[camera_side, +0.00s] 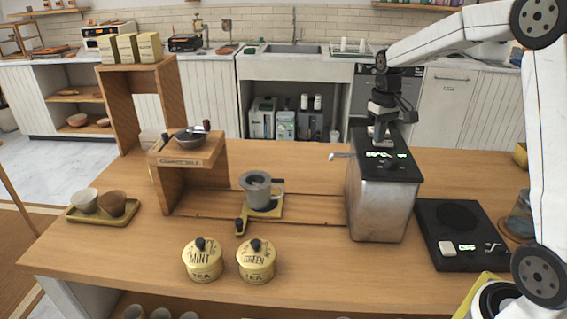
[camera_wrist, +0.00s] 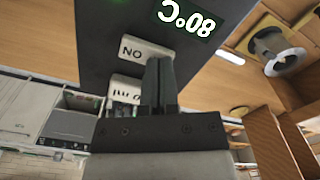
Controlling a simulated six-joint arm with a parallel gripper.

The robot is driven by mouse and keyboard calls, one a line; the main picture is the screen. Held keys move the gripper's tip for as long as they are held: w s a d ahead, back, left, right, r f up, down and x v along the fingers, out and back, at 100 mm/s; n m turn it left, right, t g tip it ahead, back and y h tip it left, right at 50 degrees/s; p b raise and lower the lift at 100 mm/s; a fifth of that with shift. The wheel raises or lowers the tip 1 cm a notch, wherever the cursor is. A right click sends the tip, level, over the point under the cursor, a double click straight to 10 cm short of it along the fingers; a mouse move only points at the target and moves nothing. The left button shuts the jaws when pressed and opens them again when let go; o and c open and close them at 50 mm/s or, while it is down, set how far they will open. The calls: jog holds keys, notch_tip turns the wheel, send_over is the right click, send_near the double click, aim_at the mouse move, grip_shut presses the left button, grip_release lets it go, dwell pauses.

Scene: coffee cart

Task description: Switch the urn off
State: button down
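The urn (camera_side: 378,205) is a metal box with a black top, standing right of centre on the wooden counter in the side view. Its black top (camera_wrist: 100,30) fills the upper wrist view, with a lit green display (camera_wrist: 187,18) reading 80°C. A white switch piece (camera_wrist: 146,48) marked ON sits by the fingertips; a second white piece (camera_wrist: 126,84) with lettering lies below it, partly hidden by the fingers. My gripper (camera_side: 380,143) points down at the top's back part; in the wrist view its dark fingers (camera_wrist: 158,62) are together and empty. Contact with the switch cannot be told.
A black appliance (camera_side: 459,220) with a display stands right of the urn. A grey dripper (camera_side: 257,187) and a wooden stand (camera_side: 190,160) are to the left. Two tea tins (camera_side: 202,262) (camera_side: 256,262) stand in front, and a tray (camera_side: 72,214) with cups is far left.

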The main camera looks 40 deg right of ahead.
jog(key=shift+r, duration=3.5)
jog(key=s+a+f+t, duration=0.1)
jog(key=s+a+f, duration=0.15)
jog(key=a, duration=0.45)
jog(key=s+a+f+t, duration=0.1)
jog(key=a+f, duration=0.2)
jog(key=a, duration=0.4)
jog(key=s+a+f+n, duration=0.3)
jog(key=s+a+f, duration=0.1)
jog(key=s+f, duration=0.6)
jog(key=shift+a+f+t, duration=0.15)
jog(key=shift+f+t, duration=0.15)
jog(key=shift+f, duration=0.35)
jog(key=shift+s, duration=0.1)
